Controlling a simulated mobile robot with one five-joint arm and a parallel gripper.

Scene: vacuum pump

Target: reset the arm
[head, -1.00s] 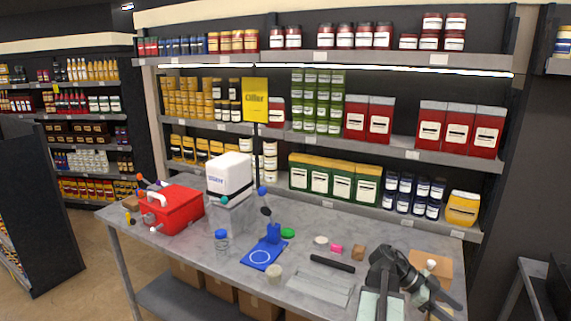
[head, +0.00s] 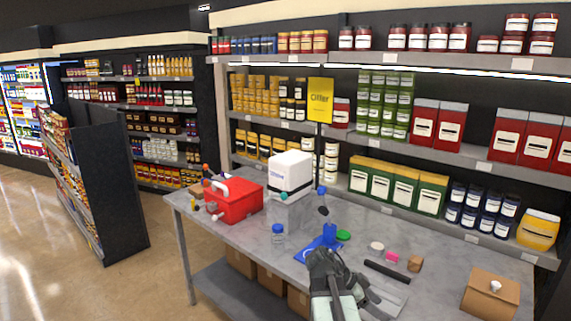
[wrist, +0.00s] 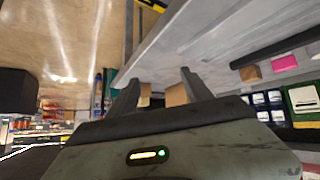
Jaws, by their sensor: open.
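My gripper (head: 324,262) is in the lower middle of the head view, at the front of the grey table. It covers part of the blue mat (head: 309,252) there. In the wrist view my gripper's two dark fingers (wrist: 161,78) stand apart, with nothing held between them. The table's front edge and brown boxes (wrist: 176,95) show beyond the fingers. How high the gripper is above the table is hard to tell.
On the table (head: 252,245) are a red case (head: 240,205), a white box (head: 291,172), a clear bottle (head: 278,237), a black bar (head: 387,272), a pink block (head: 391,258) and a brown box (head: 490,294). Stocked shelves stand behind. Open floor (head: 130,285) lies left.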

